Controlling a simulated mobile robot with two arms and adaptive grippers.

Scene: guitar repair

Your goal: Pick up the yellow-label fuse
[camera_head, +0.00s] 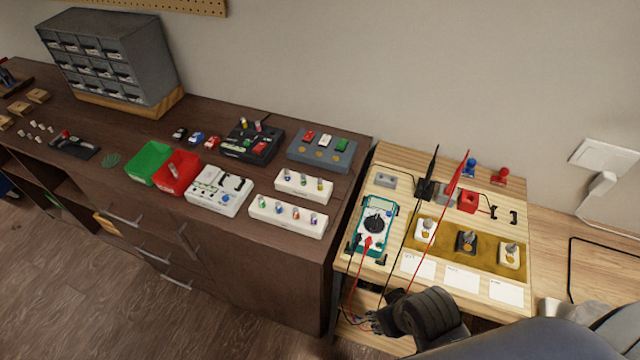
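Several small upright cylinders that look like fuses stand in two white holders, the back holder (316,195) and the front holder (288,227), on the dark cabinet. Their coloured labels are tiny. A yellowish one (319,184) seems to be at the right of the back holder, but I cannot tell for sure that it is the yellow-label fuse. My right gripper (374,322) is low at the front edge of the light wooden bench, right of and well apart from the holders. Its fingers are dark and small, so its opening is unclear. My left gripper is out of view.
The wooden bench (397,267) bears a teal multimeter (375,226) with upright red and black probes and cables near my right arm. Green (149,162) and red (177,173) bins and a white device (217,191) stand left of the holders.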

